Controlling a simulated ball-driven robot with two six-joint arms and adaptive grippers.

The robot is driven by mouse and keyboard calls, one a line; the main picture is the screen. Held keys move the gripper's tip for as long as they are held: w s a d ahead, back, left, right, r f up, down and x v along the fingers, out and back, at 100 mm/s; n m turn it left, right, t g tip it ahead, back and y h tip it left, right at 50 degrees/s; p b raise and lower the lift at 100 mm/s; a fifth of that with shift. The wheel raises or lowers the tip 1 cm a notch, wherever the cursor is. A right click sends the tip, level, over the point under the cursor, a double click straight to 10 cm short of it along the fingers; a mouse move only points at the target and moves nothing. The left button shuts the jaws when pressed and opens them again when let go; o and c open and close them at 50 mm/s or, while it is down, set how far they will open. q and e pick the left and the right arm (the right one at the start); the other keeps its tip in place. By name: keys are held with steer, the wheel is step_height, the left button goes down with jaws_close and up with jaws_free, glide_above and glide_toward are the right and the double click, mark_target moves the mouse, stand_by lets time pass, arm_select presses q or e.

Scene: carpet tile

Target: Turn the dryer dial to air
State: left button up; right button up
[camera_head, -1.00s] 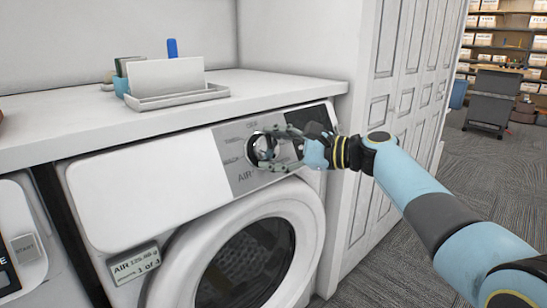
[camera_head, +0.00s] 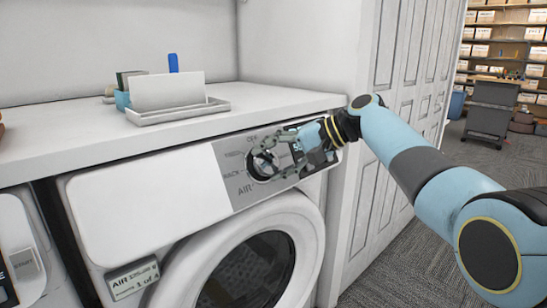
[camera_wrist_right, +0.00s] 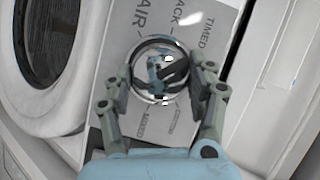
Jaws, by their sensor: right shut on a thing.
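The dryer (camera_head: 140,205) is white, with a grey control panel at the upper right of its front. The round chrome dial (camera_head: 263,166) is on that panel, with printed labels around it and AIR at its lower left in the head view. My right gripper (camera_head: 266,158) is shut on the dial, its fingers on opposite sides of it. In the right wrist view the shiny dial (camera_wrist_right: 158,68) lies between the fingertips (camera_wrist_right: 160,84), with AIR printed above it. I cannot tell which label the dial points to. My left gripper is not in view.
A white tray (camera_head: 180,113) with a white card (camera_head: 166,92) and a blue item stands on the counter (camera_head: 62,134) above the dryer. Panelled doors (camera_head: 400,100) stand close at the right. Another appliance (camera_head: 20,250) is at the left. Carpet is open at the right.

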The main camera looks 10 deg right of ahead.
steer(key=n+h+p, duration=0.1)
steer(key=n, duration=0.1)
steer(key=n+h+p, duration=0.1)
steer(key=n, duration=0.1)
steer(key=shift+a+r+p, duration=0.15)
steer(key=shift+r+p, duration=0.05)
steer(key=shift+p, duration=0.15)
steer(key=n+h+p, duration=0.2)
steer(key=n+p, duration=0.1)
steer(key=shift+s+a+r+n+p, duration=0.1)
steer(key=shift+s+n+p, duration=0.05)
steer(key=shift+n+p, duration=0.15)
steer(key=n+h+p, duration=0.2)
steer(key=n+p, duration=0.1)
steer(key=shift+a+t+p, duration=0.15)
steer(key=shift+t+p, duration=0.15)
steer(key=shift+p, duration=0.1)
steer(key=shift+s+n+t+h+p, duration=0.1)
steer(key=shift+n+t+h+p, duration=0.65)
steer(key=shift+n+p, duration=0.65)
steer(key=shift+f, duration=0.25)
steer(key=o, duration=1.2)
steer(key=shift+r, duration=0.1)
steer(key=shift+c, duration=0.2)
